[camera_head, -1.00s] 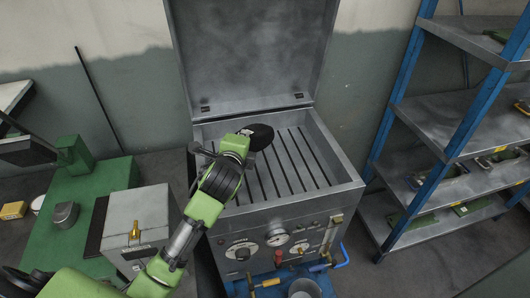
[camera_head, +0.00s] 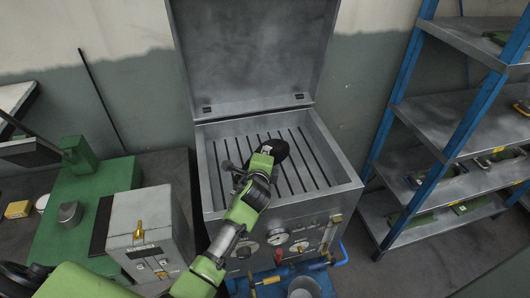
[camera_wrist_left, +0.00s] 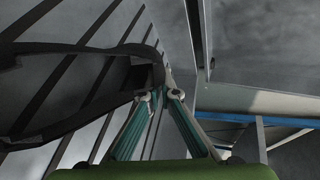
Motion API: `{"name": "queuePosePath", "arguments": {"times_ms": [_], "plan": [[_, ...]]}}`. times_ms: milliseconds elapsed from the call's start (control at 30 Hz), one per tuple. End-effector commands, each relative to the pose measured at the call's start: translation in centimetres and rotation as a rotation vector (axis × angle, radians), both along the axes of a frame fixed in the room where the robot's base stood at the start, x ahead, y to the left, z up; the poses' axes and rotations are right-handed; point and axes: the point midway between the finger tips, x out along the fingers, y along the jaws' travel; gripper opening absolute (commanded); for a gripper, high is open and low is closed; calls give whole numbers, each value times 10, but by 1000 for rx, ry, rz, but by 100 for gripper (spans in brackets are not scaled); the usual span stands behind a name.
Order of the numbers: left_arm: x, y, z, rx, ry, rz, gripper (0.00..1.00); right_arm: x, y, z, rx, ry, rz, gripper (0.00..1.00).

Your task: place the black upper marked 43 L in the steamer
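The steamer (camera_head: 205,170) stands in the middle of the head view with its lid (camera_head: 250,50) raised and its slatted floor showing. The black upper (camera_head: 280,148) is over the slats, towards the back and middle of the chamber. In the left wrist view the upper (camera_wrist_left: 70,75) is a dark open loop at the left, with slats behind it. The mark is not readable. My right gripper is not in view.
The steamer's front has a gauge (camera_head: 299,247) and blue pipework. A blue-framed shelf rack (camera_head: 405,100) stands at the right, with moulds on its shelves. A grey box (camera_head: 140,220) and a green bench (camera_head: 60,235) are at the left.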

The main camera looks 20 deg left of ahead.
Motion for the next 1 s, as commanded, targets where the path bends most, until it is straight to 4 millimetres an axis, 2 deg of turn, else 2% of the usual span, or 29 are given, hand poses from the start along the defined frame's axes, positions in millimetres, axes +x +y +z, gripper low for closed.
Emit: {"name": "queuePosePath", "arguments": {"times_ms": [200, 267, 300, 633, 767, 1000], "plan": [[0, 0, -3, 0, 0, 0, 0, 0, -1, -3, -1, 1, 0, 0], [0, 0, -2, 0, 0, 0, 18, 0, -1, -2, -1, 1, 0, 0], [0, 0, -2, 0, 0, 0, 21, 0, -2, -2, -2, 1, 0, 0], [-2, 0, 0, 1, 2, 1, 21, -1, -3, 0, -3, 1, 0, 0], [-13, -3, 4, 1, 0, 1, 21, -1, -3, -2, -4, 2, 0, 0], [-53, -12, 18, 0, 0, 0, 21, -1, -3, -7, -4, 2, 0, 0]]}}
